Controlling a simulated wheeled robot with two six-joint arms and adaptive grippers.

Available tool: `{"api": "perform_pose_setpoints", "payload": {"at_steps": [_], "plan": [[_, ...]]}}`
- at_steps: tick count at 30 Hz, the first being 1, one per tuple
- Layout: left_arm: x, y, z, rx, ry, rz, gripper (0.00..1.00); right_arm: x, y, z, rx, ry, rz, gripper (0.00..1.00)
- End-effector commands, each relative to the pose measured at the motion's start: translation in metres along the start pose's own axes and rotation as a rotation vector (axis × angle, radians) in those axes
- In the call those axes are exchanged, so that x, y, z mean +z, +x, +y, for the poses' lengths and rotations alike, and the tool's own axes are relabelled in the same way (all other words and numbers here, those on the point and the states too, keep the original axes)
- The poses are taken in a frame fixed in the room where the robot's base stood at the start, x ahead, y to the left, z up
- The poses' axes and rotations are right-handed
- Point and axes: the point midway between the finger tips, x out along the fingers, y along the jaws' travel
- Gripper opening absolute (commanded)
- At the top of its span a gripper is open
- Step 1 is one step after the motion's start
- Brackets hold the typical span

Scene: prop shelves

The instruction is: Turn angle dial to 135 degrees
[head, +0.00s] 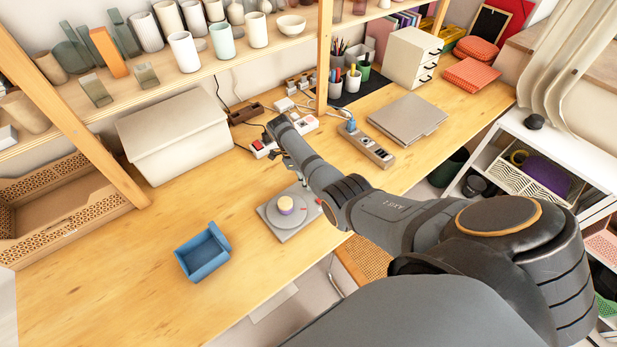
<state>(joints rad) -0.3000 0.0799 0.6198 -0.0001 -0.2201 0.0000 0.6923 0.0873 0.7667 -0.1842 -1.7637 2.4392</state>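The angle dial is a flat grey square plate (291,223) on the wooden table, near its front edge. Scale marks and the dial's angle are too small to read. My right arm comes in from the lower right and passes over the plate's right side, covering part of it. My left gripper is not in view.
A blue open box (203,254) stands left of the dial. A cream lidded box (176,136), power strips (366,146) and a grey laptop (408,118) are farther back. A shelf (225,62) with cups hangs over the back. The table's front left is clear.

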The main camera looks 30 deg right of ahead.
Motion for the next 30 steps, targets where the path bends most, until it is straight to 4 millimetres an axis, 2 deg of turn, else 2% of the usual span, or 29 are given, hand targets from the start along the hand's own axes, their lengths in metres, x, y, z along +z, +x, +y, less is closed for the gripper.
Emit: {"api": "perform_pose_setpoints", "payload": {"at_steps": [9, 25, 26, 30], "plan": [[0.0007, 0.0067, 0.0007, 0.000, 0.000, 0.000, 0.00, 0.0003, 0.0006, -0.0013, 0.043, 0.104, -0.001, 0.00], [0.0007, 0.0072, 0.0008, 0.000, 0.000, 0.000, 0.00, -0.0002, 0.0005, -0.0011, 0.052, 0.125, 0.000, 0.00], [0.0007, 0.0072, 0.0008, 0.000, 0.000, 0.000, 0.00, -0.0002, 0.0005, -0.0010, 0.052, 0.125, 0.000, 0.25], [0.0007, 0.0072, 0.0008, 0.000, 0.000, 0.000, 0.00, -0.0002, 0.0005, -0.0011, 0.052, 0.125, 0.000, 0.44]]}}
